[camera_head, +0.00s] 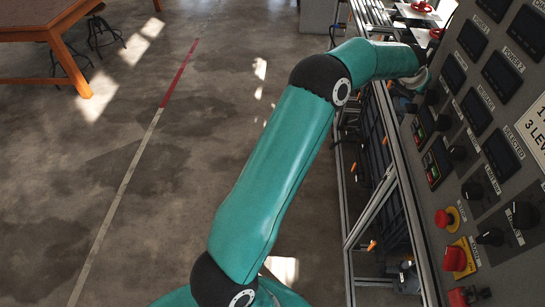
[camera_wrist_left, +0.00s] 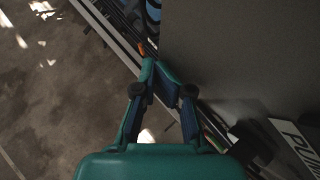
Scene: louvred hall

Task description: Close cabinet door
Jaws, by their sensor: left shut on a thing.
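The cabinet door is a grey panel (camera_head: 462,180) with displays, knobs and red buttons, at the right of the head view. It fills the upper right of the left wrist view as a plain dark grey face (camera_wrist_left: 240,50). My left gripper (camera_wrist_left: 161,75) is shut on the door's edge, with one finger on each side of the panel's corner. In the head view this gripper (camera_head: 420,88) shows only in part at the panel's far left edge, beyond the teal arm. My right gripper is in neither view.
An open metal frame (camera_head: 352,235) with cables and orange fittings stands left of the panel. A wooden table (camera_head: 40,20) and stools (camera_head: 105,35) stand at the far left. The concrete floor (camera_head: 120,190) between is clear, with a red and white line.

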